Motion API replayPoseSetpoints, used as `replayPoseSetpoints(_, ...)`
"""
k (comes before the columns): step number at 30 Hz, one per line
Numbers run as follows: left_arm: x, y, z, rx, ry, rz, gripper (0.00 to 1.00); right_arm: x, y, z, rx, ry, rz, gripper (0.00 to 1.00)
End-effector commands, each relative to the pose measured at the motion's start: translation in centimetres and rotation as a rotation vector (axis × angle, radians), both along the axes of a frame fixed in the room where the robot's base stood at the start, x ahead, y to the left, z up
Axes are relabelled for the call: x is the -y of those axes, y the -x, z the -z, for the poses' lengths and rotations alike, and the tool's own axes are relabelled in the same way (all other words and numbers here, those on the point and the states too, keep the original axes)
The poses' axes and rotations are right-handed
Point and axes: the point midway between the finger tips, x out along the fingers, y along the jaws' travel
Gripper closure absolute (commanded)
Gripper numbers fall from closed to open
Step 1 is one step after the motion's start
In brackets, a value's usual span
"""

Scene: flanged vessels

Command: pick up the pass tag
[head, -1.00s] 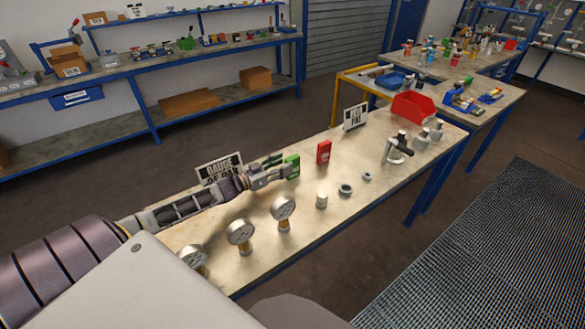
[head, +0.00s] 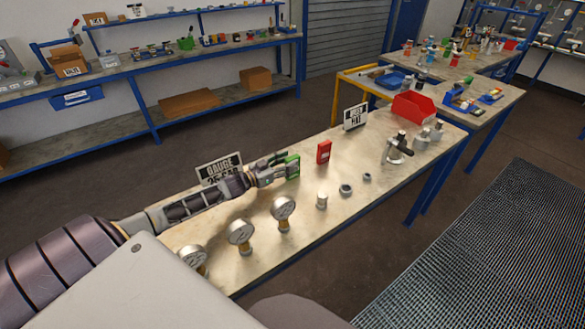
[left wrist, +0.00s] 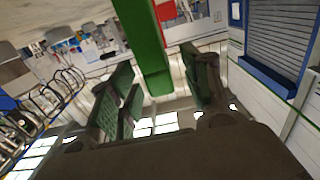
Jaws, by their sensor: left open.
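The green tag (head: 293,168), which I take to be the pass tag, stands upright on the long bench beside a red tag (head: 323,152). My left gripper (head: 284,165) reaches it from the left, with its fingers alongside it and partly hiding it in the head view. In the left wrist view, the green tag (left wrist: 146,48) extends between the two parted fingers of my left gripper (left wrist: 160,82). The gripper is open, with gaps visible beside the tag. Whether one finger touches it I cannot tell. My right gripper is not in view.
Several pressure gauges (head: 240,232) stand near the front edge of the bench. A gauge sign (head: 219,169) is behind my left forearm. A red bin (head: 413,107) is at the far end.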

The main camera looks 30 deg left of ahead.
Motion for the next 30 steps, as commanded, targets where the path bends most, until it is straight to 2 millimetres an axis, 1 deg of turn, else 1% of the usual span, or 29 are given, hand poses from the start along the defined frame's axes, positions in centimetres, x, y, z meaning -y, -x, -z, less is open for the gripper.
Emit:
replayPoseSetpoints(9, 0.8, -1.8, 0.0, 0.001, 0.002, 0.001, 0.52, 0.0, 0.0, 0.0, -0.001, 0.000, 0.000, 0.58)
replayPoseSetpoints(13, 1.0, -2.2, 0.0, 0.001, 0.001, 0.001, 0.52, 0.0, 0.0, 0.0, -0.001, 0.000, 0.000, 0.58)
replayPoseSetpoints(29, 1.0, -2.3, 0.0, 0.000, 0.001, 0.001, 0.52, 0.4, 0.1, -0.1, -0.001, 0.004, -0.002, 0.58)
replayPoseSetpoints(30, 1.0, -2.3, 0.0, 0.000, 0.000, 0.001, 0.53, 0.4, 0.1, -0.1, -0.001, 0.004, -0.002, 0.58)
